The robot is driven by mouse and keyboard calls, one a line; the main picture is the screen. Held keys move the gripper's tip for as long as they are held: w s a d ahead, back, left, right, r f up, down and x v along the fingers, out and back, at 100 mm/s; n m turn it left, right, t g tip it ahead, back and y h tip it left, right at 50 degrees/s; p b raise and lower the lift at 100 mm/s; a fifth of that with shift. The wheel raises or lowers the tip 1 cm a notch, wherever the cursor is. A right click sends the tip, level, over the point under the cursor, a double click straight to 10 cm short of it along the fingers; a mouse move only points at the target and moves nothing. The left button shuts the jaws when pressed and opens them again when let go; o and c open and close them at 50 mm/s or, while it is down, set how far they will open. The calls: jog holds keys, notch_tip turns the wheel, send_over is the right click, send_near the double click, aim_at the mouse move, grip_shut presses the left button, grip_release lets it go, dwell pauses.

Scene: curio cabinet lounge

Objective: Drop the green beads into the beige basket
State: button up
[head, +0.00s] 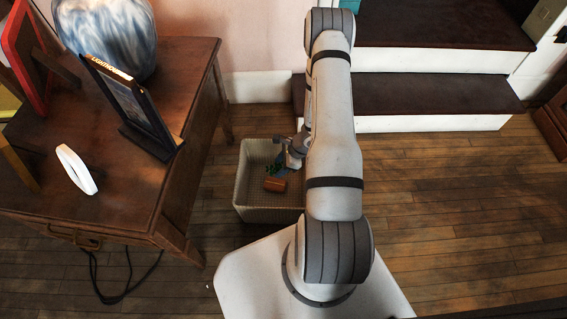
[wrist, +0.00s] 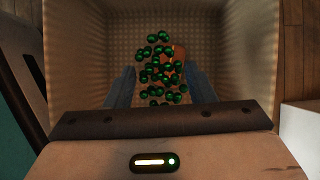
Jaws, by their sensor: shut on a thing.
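The beige basket (head: 243,190) stands on the wooden floor beside the table, and its woven walls fill much of the wrist view (wrist: 75,60). My gripper (head: 281,168) points down over the basket's opening. The green beads (wrist: 161,66), a bunch of shiny dark-green balls, lie between my two fingers (wrist: 160,88), which are shut on them. In the head view the beads (head: 273,170) show small at the fingertips, within the basket's outline. I cannot tell whether they touch the basket's floor. My arm hides the basket's right side in the head view.
An orange-brown object (head: 275,185) lies in the basket, partly behind the beads in the wrist view (wrist: 180,54). A wooden table (head: 130,185) with a framed picture, a vase and a white ring stands left. Dark-topped steps (head: 430,94) rise behind; the floor at right is clear.

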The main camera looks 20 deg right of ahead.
jog(key=o, duration=1.1)
jog(key=shift+c, duration=0.2)
jog(key=p+v, duration=0.3)
jog(key=v, duration=0.5)
